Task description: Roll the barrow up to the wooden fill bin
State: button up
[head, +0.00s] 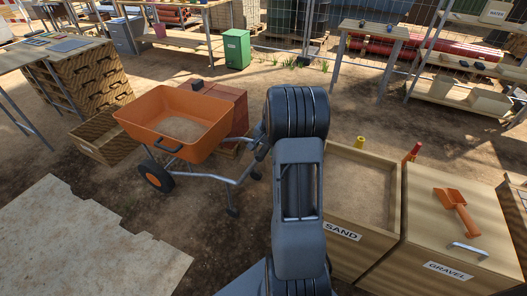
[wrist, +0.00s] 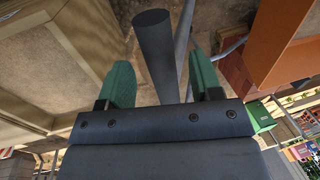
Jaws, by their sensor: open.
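The orange barrow (head: 176,117) stands left of my arm in the head view, with sand-coloured fill in its tray, a black wheel and grey tube legs. Its tray also shows at the right of the wrist view (wrist: 292,45). My gripper (wrist: 160,62) is open, its two green fingers on either side of a dark round handle grip (wrist: 156,50), with gaps visible. My arm hides most of this in the head view. An open wooden box (head: 98,143) sits on the ground left of the barrow; I cannot tell for certain that it is the fill bin.
A wooden SAND bin (head: 343,232) and a closed GRAVEL bin (head: 452,222) with an orange scoop (head: 457,206) stand at right. A reddish block stack (head: 236,108) is behind the barrow. A pale board (head: 85,245) lies front left. Bare ground lies around the barrow.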

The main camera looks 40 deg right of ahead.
jog(key=shift+w+f, duration=0.15)
jog(key=shift+f, duration=0.9)
grip_shut()
